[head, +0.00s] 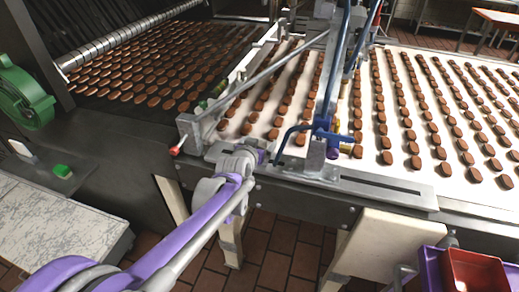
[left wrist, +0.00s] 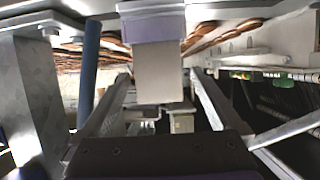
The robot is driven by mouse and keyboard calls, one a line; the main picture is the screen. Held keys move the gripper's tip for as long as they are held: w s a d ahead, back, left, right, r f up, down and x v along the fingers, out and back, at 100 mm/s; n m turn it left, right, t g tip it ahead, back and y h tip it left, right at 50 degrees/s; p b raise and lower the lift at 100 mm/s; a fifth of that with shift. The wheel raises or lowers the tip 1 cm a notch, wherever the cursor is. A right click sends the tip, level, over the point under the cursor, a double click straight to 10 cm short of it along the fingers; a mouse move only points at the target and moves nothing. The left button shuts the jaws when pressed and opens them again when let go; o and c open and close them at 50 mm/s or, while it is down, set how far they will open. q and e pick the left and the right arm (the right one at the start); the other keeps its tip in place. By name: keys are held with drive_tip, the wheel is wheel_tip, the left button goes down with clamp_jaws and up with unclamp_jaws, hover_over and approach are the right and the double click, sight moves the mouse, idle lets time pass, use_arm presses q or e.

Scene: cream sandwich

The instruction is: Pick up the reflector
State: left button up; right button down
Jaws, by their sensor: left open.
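My left gripper (head: 245,158) is at the near edge of the conveyor, left of the blue clamp post. In the left wrist view my left gripper (left wrist: 160,98) is open, with its two fingers spread on either side of a pale grey-beige block (left wrist: 158,72). In the head view the gripper and the frame hide this spot. My right gripper is not in view.
Rows of brown biscuits lie on the white belt (head: 435,190). A blue clamp (head: 320,128) and a metal post stand right of my left gripper. A red-tipped rod (head: 175,150) sticks out left of it. A red bin (head: 474,270) is at bottom right.

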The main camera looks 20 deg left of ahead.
use_arm(q)
drive_tip(key=x, duration=0.2)
drive_tip(key=shift+w+f, duration=0.15)
drive_tip(key=shift+w, duration=0.1)
drive_tip(key=c, duration=1.4)
